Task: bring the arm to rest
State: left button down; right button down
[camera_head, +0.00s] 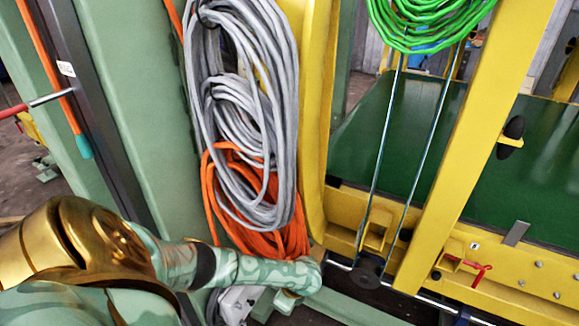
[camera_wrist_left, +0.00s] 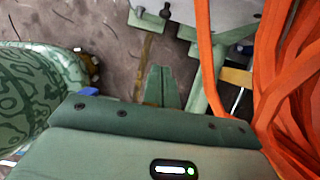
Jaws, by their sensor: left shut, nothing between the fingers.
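My left arm (camera_head: 230,268), gold at the shoulder and pale green with darker patterning, comes in from the lower left of the head view. It reaches right, across the bottom ends of the hanging cables, and bends down at its far end. I cannot make out its fingers there. In the left wrist view my left gripper (camera_wrist_left: 162,88) shows as two green fingers close together, shut and empty. They point over a grey-brown floor (camera_wrist_left: 90,45). My right arm and gripper are not in view.
Grey cable coils (camera_head: 245,110) and orange cable coils (camera_head: 265,240) hang close behind my left arm; the orange strands (camera_wrist_left: 290,90) are right of the gripper. A yellow frame (camera_head: 475,140) with a green panel (camera_head: 410,130) stands right. Green cable (camera_head: 430,20) hangs above.

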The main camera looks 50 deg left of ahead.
pick_arm(q)
jog(key=shift+d, duration=0.15)
jog(key=w+d+f+n+t+h, duration=0.1)
jog(key=w+f+n+t+h, duration=0.1)
jog(key=w+f+n+t, duration=0.25)
jog(key=s+d+f+n+h, duration=0.1)
jog(key=s+d+f+n, duration=0.25)
jog(key=s+f, duration=0.6)
jog(key=s+d+g, duration=0.1)
jog(key=s+d, duration=0.2)
jog(key=s, duration=0.8)
jog(key=s+d+f+n, duration=0.1)
jog(key=s+d, duration=0.2)
jog(key=s, duration=0.8)
jog(key=s+d+f+g+h+p, duration=0.1)
jog(key=s+d, duration=0.2)
jog(key=s, duration=0.8)
jog(key=shift+d+f+n+g, duration=0.15)
jog(key=shift+f+n+g, duration=0.05)
jog(key=shift+n+g, duration=0.15)
